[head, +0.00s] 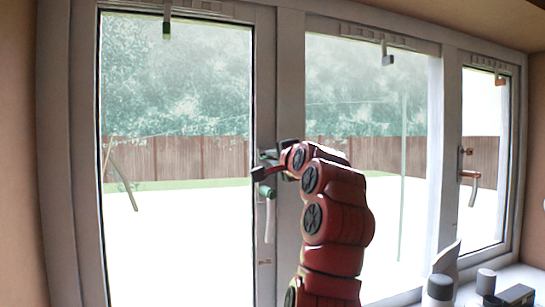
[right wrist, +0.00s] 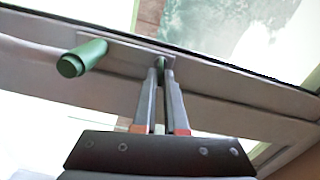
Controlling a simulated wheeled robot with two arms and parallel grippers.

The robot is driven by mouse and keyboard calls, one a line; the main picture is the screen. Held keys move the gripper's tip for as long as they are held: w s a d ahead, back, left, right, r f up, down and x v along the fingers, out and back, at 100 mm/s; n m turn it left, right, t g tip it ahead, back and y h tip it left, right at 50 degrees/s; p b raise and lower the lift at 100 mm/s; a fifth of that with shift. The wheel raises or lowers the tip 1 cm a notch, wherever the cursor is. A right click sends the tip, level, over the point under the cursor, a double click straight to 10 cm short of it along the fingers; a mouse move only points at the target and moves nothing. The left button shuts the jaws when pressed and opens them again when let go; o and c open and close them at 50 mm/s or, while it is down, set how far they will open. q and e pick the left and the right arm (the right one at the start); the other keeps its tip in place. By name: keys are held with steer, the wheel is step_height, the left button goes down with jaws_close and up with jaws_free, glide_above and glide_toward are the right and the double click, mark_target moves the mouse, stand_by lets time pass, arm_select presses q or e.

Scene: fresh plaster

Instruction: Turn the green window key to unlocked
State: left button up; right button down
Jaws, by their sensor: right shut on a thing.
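The green window key (right wrist: 160,64) sits in a pale plate on the window frame, mostly hidden between my fingers in the right wrist view. A bit of green also shows at the gripper in the head view. My right gripper (head: 267,164) is shut on the key, and its fingers also show in the right wrist view (right wrist: 162,88). The green-ended window handle (head: 266,191) is just below, its pale lever hanging down. It shows as a thick green cylinder (right wrist: 85,57) left of the fingers, apart from them. Which way the key is turned cannot be told. My left gripper is not in view.
An orange key (head: 465,151) and orange-ended handle (head: 471,174) are on the right window. Dark and grey containers (head: 440,287) and a dark box (head: 514,295) stand on the sill at the lower right. Small catches hang from the top frames.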

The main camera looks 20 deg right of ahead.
steer(key=shift+f+m, duration=0.1)
steer(key=shift+m, duration=0.9)
steer(key=c, duration=1)
jaws_free()
